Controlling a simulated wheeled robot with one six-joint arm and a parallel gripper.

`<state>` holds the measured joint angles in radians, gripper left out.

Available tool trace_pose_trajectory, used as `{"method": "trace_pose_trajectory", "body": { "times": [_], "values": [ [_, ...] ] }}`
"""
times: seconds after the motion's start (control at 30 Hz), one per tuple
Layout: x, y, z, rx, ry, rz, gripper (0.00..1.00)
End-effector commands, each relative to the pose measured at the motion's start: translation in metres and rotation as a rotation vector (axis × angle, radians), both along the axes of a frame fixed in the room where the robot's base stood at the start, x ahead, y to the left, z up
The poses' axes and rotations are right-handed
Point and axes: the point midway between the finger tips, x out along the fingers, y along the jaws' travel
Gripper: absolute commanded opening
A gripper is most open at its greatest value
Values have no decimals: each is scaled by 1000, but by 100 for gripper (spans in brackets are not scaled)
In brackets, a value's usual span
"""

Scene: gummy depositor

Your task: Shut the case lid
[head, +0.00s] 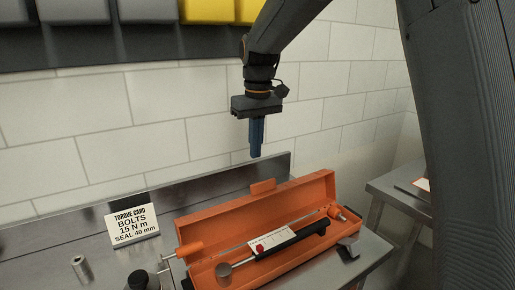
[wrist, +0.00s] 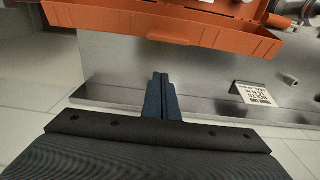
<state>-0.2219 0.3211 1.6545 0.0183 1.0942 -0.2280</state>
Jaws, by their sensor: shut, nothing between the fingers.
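The orange case (head: 330,200) stands open on the steel bench. Its lid (head: 215,222) is raised at the back, with a small tab (head: 262,187) on its top edge. The tab (wrist: 178,38) and lid (wrist: 105,20) also show at the top of the wrist view. A tool with a dark handle, white label and red spot (head: 283,241) lies in the case. My gripper (head: 256,155) is above and behind the lid, pointing down, apart from it. Its blue fingers (wrist: 160,78) are together and empty in the wrist view.
A torque card (head: 132,228) stands left of the case, with a metal cylinder (head: 81,268) and a black knob (head: 138,279) nearby. A tiled wall (head: 110,105) rises behind the bench. Dark and yellow bins (head: 208,10) hang above. A side table (head: 395,190) is at right.

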Motion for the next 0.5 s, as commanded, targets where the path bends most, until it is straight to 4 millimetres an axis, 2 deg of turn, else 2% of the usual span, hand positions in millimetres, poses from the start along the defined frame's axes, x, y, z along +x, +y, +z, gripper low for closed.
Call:
{"method": "trace_pose_trajectory", "body": {
  "times": [0.37, 0.5],
  "values": [
    [3, 2, -73, -1, 4, -1, 0],
    [-15, -7, -65, 1, -1, -3, 0]
  ]
}}
